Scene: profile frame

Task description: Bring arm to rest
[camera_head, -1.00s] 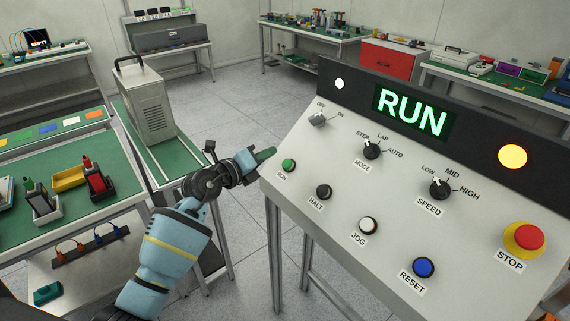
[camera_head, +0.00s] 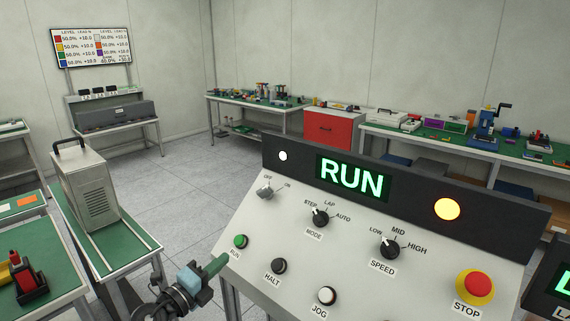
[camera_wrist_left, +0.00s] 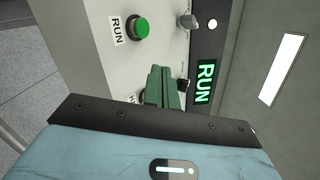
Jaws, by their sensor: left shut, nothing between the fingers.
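My left gripper (camera_head: 221,262) is at the lower middle of the head view, at the left edge of the sloped control panel (camera_head: 225,285). Its green fingers are shut and empty, and they also show in the left wrist view (camera_wrist_left: 160,84). The green RUN button (camera_head: 240,241) is just up and right of the fingertips; it also shows in the wrist view (camera_wrist_left: 138,30). I cannot tell whether the fingers touch the panel. The panel's display (camera_head: 352,177) reads RUN in green. My right gripper is not in view.
The panel also carries a HALT button (camera_head: 279,265), a JOG button (camera_head: 326,296), a MODE knob (camera_head: 320,217), a SPEED knob (camera_head: 389,247) and a red STOP button (camera_head: 477,285). A grey metal case (camera_head: 88,190) stands on a bench at left. Open floor lies behind.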

